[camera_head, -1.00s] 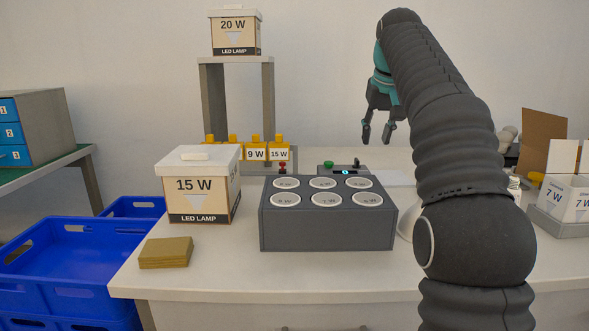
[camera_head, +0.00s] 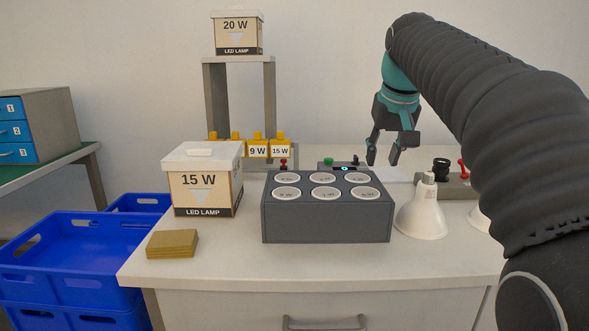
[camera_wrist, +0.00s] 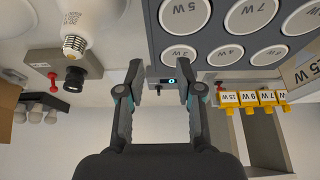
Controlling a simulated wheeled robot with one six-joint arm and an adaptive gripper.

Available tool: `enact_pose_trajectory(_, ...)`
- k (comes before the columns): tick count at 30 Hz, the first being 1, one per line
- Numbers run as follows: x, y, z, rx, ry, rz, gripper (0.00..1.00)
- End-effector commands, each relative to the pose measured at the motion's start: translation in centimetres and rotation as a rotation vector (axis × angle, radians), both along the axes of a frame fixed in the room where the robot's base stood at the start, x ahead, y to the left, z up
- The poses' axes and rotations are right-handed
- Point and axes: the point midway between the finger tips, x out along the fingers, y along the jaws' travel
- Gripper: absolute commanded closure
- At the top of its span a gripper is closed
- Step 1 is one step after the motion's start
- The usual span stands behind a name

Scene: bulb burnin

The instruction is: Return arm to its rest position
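My gripper (camera_head: 383,157) hangs above the back right of the table, fingers pointing down. It is open, with nothing between its fingers; it also shows in the wrist view (camera_wrist: 158,82). My arm reaches in from the right side of the head view and covers that side of the table. The gripper is apart from the dark grey block (camera_head: 326,222), whose six round sockets carry watt labels.
A white bulb (camera_head: 421,214) stands right of the block, with a second one partly hidden by my arm. A 15 W box (camera_head: 207,182), yellow-tagged items (camera_head: 257,148), a shelf with a 20 W box (camera_head: 238,36), and blue crates (camera_head: 70,250) are left.

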Motion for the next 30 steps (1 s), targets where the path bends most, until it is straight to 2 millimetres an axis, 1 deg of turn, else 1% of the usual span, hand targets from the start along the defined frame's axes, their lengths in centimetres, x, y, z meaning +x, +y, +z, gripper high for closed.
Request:
enact_pose_trajectory(1, -1.8, 0.2, -0.5, 0.0, -0.004, 0.0, 0.65)
enact_pose_trajectory(5, -5.6, 0.5, -2.7, 0.0, -0.016, -0.002, 0.65)
enact_pose_trajectory(11, -11.8, 1.0, -7.2, 0.0, -0.033, -0.004, 0.65)
enact_pose_trajectory(12, -13.0, 1.1, -8.3, 0.0, -0.036, -0.004, 0.65)
enact_pose_trajectory(14, -14.9, 1.2, -10.1, -0.001, -0.041, -0.005, 0.65)
enact_pose_trajectory(15, -16.2, 1.3, -11.3, -0.001, -0.043, -0.005, 0.65)
enact_pose_trajectory(17, -18.0, 1.3, -13.2, -0.001, -0.049, -0.005, 0.65)
enact_pose_trajectory(18, -19.3, 1.4, -14.5, -0.001, -0.052, -0.005, 0.65)
enact_pose_trajectory(21, -22.2, 1.5, -17.8, -0.001, -0.058, -0.006, 0.65)
enact_pose_trajectory(24, -24.5, 1.6, -20.8, 0.0, -0.066, -0.006, 0.65)
enact_pose_trajectory(27, -26.2, 1.6, -23.1, 0.0, -0.069, -0.006, 0.65)
enact_pose_trajectory(30, -27.2, 1.6, -24.5, 0.0, -0.071, -0.006, 0.65)
